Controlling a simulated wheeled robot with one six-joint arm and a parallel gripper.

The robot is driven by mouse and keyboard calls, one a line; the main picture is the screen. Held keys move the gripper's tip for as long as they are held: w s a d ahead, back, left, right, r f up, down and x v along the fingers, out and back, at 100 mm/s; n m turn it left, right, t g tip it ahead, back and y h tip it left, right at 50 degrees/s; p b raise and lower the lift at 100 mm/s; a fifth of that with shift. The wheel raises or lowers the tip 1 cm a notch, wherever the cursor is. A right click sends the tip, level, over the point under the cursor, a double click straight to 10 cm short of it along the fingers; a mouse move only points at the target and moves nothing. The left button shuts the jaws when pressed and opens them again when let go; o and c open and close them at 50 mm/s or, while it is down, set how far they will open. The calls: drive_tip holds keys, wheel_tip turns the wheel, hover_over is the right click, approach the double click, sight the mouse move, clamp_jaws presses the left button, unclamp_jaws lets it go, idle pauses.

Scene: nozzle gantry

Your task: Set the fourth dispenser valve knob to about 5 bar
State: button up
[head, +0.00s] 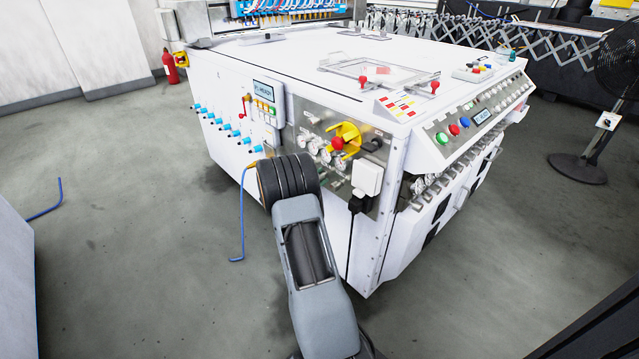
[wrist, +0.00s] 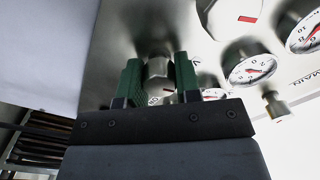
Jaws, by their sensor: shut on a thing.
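In the wrist view, my gripper (wrist: 158,78) has its two green fingers on either side of a silver cylindrical valve knob (wrist: 159,68) and is shut on it. The knob sits on a metal panel. I cannot tell from the views which knob in the row it is. A round white gauge (wrist: 249,69) is to its right, and a smaller gauge (wrist: 213,94) is partly hidden behind my gripper. Their readings are too small to tell. In the head view, my arm hides the gripper and the held knob. Several gauges (head: 321,149) show on the machine's corner panel.
Another silver knob (wrist: 275,105) stands at the right in the wrist view. In the head view, a yellow bracket with a red knob (head: 338,143) and a white box (head: 367,178) stick out near the gauges. A blue hose (head: 242,215) hangs left of my arm.

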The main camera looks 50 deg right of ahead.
drive_tip(key=shift+f+m+b, duration=0.1)
drive_tip(key=shift+m+b, duration=0.3)
drive_tip(key=shift+m, duration=0.4)
drive_tip(key=o, duration=0.9)
drive_tip(key=shift+a, duration=0.1)
drive_tip(key=a+p, duration=0.1)
drive_tip(key=a, duration=0.3)
drive_tip(key=a+p, duration=0.1)
drive_tip(key=a, duration=0.4)
drive_tip(key=w+a+p, duration=0.1)
drive_tip(key=a, duration=0.3)
drive_tip(key=shift+a, duration=0.3)
